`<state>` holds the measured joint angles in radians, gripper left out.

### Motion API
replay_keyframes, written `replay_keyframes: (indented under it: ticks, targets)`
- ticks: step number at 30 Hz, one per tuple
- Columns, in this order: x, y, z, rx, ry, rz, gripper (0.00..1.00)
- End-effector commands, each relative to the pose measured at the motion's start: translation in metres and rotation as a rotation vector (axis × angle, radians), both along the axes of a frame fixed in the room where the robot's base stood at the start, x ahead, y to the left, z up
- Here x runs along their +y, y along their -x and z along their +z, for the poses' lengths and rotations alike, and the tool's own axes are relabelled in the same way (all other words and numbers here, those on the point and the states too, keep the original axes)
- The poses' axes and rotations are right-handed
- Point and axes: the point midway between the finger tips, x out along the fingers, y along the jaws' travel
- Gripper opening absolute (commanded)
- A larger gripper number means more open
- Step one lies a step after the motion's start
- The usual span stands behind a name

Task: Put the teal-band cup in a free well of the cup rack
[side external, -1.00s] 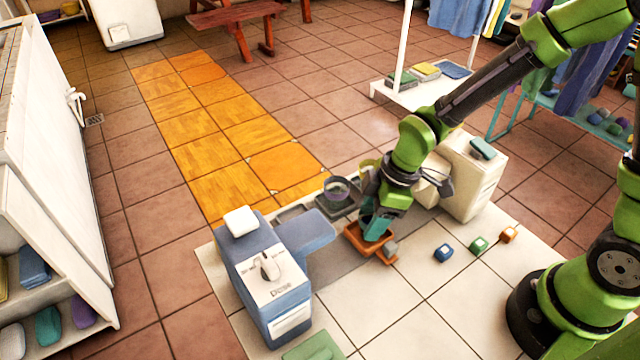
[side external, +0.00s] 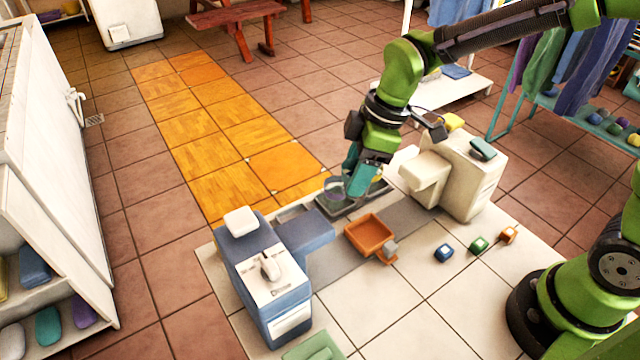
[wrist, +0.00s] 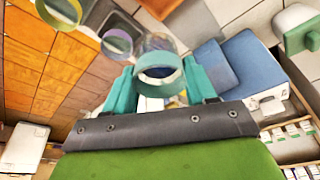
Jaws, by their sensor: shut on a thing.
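My gripper (side external: 362,178) has teal fingers and is shut on the teal-band cup (wrist: 160,72), a clear cup whose teal ring faces the wrist camera. In the side external view the fingers largely hide this cup. The gripper is over or close beside the dark grey cup rack (side external: 345,208); its exact height cannot be told. A purple-band cup (side external: 335,187) stands at the rack's left part and also shows in the wrist view (wrist: 117,43). A yellow-green-band cup (wrist: 62,10) shows farther left in the wrist view. My arm hides the rack's far right part.
An empty-looking orange tray (side external: 352,238) lies in front of the rack, with a grey block (side external: 390,245) at its corner. A blue dispenser (side external: 258,285) stands left and a cream one (side external: 475,180) right. Small blue, green and orange blocks sit on the pale tiles.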

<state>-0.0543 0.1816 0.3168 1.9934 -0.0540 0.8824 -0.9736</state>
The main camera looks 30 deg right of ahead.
Motion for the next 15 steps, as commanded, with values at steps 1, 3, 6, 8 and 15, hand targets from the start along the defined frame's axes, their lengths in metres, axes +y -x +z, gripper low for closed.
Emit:
replay_keyframes:
  ticks: [1,3,6,8,15]
  targets:
    - [0.013,-0.013,0.0,0.004,-0.005,0.009,0.2]
    - [0.028,-0.03,0.0,0.005,-0.007,0.011,0.2]
    - [0.048,-0.051,-0.002,0.005,0.0,0.014,0.2]
    - [0.058,-0.061,-0.004,0.001,0.006,0.014,0.2]
    - [0.078,-0.078,-0.019,-0.004,0.026,0.014,0.2]
